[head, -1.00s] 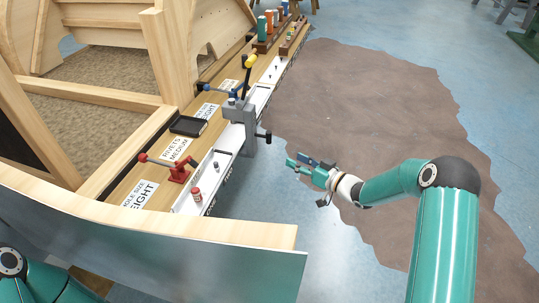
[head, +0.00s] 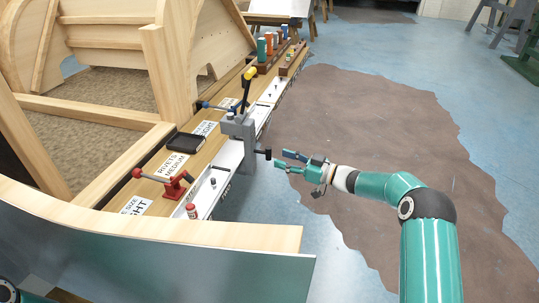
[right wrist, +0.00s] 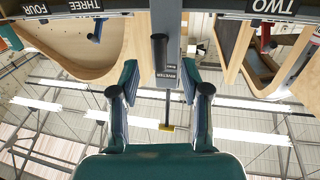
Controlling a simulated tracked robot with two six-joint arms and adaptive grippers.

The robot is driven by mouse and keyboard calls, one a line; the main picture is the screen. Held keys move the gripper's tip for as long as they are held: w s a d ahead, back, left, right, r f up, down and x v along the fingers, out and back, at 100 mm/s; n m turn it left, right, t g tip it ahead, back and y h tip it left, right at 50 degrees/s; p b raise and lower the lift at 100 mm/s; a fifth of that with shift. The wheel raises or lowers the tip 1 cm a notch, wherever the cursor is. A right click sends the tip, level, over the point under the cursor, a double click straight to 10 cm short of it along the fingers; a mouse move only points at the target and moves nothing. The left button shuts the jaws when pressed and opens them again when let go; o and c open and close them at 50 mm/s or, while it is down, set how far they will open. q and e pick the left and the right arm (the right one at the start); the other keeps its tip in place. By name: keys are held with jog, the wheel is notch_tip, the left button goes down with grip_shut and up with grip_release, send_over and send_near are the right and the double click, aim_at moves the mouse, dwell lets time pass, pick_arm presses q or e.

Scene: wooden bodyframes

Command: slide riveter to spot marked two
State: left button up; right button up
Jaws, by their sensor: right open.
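The grey riveter (head: 242,132) stands upright on the white rail (head: 225,158) along the bench edge, with a yellow-tipped lever on top and a black knob at its side. My right gripper (head: 281,160) is open just right of that knob, its fingers pointing at the riveter. In the right wrist view the riveter's post (right wrist: 161,50), labelled RIVETER, shows ahead between the open fingers (right wrist: 158,90), with no contact visible. The sign TWO (right wrist: 272,6) is at top right there, to the right of the riveter. My left gripper is out of view.
A sign THREE FOUR (right wrist: 62,8) is at top left in the right wrist view. The floor right of the rail is open.

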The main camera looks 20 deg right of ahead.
aim_at(269, 159)
jog(key=x, duration=0.6)
jog(key=shift+c, duration=0.2)
grip_shut()
